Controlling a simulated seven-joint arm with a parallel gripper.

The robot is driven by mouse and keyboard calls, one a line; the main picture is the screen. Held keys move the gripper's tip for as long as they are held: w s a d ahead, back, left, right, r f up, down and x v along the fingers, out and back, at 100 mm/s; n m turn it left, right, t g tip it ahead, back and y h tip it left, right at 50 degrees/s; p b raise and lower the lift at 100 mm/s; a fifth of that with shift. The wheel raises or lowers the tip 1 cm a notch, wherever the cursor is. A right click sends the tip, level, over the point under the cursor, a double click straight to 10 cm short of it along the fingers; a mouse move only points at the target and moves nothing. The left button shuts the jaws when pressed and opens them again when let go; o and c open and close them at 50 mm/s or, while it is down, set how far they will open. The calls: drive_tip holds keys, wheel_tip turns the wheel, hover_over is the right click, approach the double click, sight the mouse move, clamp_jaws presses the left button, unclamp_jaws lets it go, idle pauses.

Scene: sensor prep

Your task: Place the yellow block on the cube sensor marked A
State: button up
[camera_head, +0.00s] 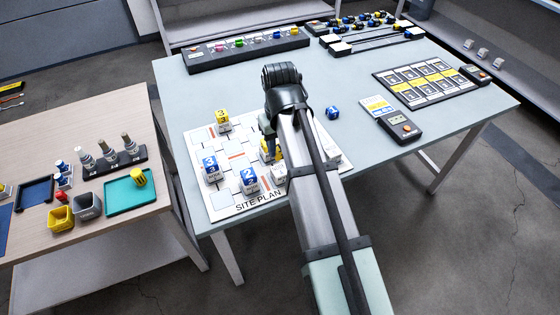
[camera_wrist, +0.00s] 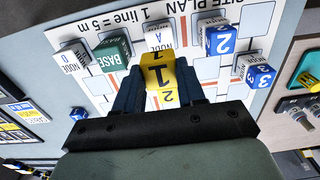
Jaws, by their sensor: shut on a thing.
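My gripper (camera_wrist: 160,92) is shut on a yellow block (camera_wrist: 155,73) marked 1 and 2 on its visible faces. The white cube sensor marked A (camera_wrist: 159,36) stands on the site plan just beyond the block in the wrist view, and the block covers its lower part. I cannot tell whether the block touches it. In the head view the yellow block (camera_head: 267,149) shows only in part behind my arm, and a white cube (camera_head: 278,171), probably sensor A, stands near it. The gripper fingers are mostly hidden there.
Blue block 2 (camera_wrist: 221,38) sits on a cube beside sensor A; blue block 3 (camera_wrist: 260,76) is further right. Green BASE block (camera_wrist: 113,54) and another white node cube (camera_wrist: 74,57) stand left. A yellow block 3 (camera_head: 222,115) and a loose blue cube (camera_head: 332,113) also show.

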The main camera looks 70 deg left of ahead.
drive_tip(key=shift+f, duration=3.3)
drive_tip(key=shift+f, duration=0.1)
drive_tip(key=o, duration=1)
drive_tip(key=shift+o, duration=0.2)
wheel_tip(320, 180, up, 12)
drive_tip(key=shift+r, duration=0.15)
